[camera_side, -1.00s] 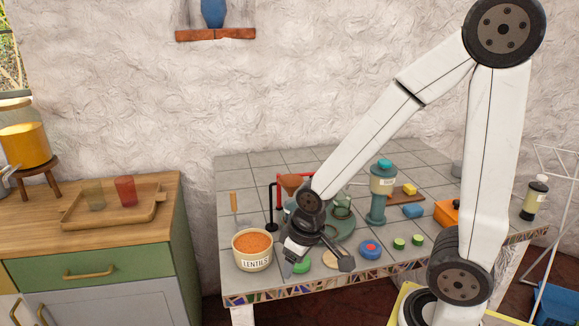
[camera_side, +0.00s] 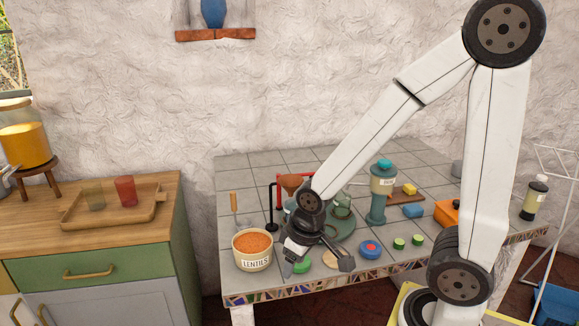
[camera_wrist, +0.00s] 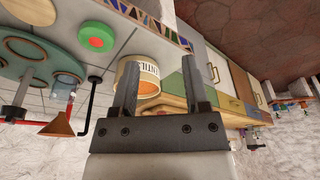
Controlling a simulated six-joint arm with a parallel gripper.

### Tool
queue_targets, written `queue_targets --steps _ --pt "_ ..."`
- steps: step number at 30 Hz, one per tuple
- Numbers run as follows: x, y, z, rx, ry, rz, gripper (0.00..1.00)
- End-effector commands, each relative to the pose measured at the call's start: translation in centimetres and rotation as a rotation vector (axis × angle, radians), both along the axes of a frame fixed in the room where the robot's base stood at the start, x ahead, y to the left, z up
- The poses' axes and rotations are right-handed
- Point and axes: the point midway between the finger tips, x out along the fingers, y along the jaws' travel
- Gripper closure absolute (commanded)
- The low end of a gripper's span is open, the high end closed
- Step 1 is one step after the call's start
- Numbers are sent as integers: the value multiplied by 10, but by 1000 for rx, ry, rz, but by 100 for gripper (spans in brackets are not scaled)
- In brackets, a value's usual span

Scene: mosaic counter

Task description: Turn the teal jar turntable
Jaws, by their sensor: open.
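The teal turntable (camera_side: 347,233) lies flat on the tiled counter behind my gripper and is partly hidden by it in the side view. In the wrist view the turntable (camera_wrist: 50,62) is a round disc at the left edge, cut off by the frame, with round wooden-rimmed pieces on it. My gripper (camera_side: 318,262) is open and empty, in front of the turntable and to the right of the lentil pot (camera_side: 253,261). In the wrist view the gripper (camera_wrist: 160,64) has its fingers apart, with the pot (camera_wrist: 148,82) beyond and between them. No contact with the turntable shows.
A green round button (camera_side: 302,265) lies close to my gripper. A red-and-blue button (camera_side: 370,249) is to its right. A copper funnel (camera_side: 291,183) on a stand is behind it. A teal dispenser (camera_side: 380,193) stands right of the turntable. The counter's back is mostly clear.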

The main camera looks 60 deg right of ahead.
Motion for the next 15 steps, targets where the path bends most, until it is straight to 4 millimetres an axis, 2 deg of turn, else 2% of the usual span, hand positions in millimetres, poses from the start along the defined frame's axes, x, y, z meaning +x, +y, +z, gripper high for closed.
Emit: queue_targets --steps 3,5,11,15 --pt "0 0 0 0 0 0 41" --pt "0 0 0 0 0 0 25" --pt "8 -6 3 1 5 -25 25" --pt "26 -22 9 3 22 -83 25"
